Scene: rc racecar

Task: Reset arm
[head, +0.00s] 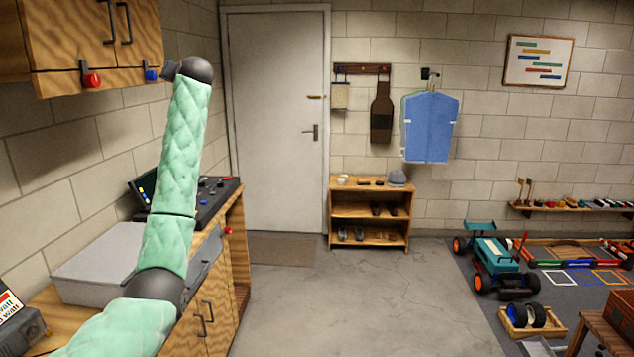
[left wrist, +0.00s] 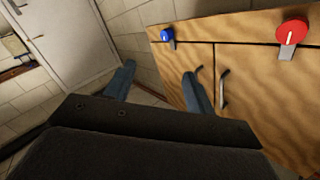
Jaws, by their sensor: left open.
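My left arm (head: 174,165) rises in padded green sleeves from the bottom left of the head view, its dark wrist end (head: 188,68) beside the upper wooden cabinet (head: 75,40). The gripper itself cannot be made out there. In the left wrist view my left gripper (left wrist: 159,70) shows two blue-grey fingers spread apart with nothing between them. Beyond them is a wooden cabinet front (left wrist: 250,85) with a blue knob (left wrist: 167,35), a red knob (left wrist: 292,30) and dark handles. My right arm and gripper are not in view.
A wooden counter (head: 232,240) with a grey box (head: 100,262) and a dark control panel (head: 205,200) lies below my arm. A door (head: 277,100) and small shelf (head: 368,245) stand behind. A teal car (head: 495,258) is at right. The middle floor is clear.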

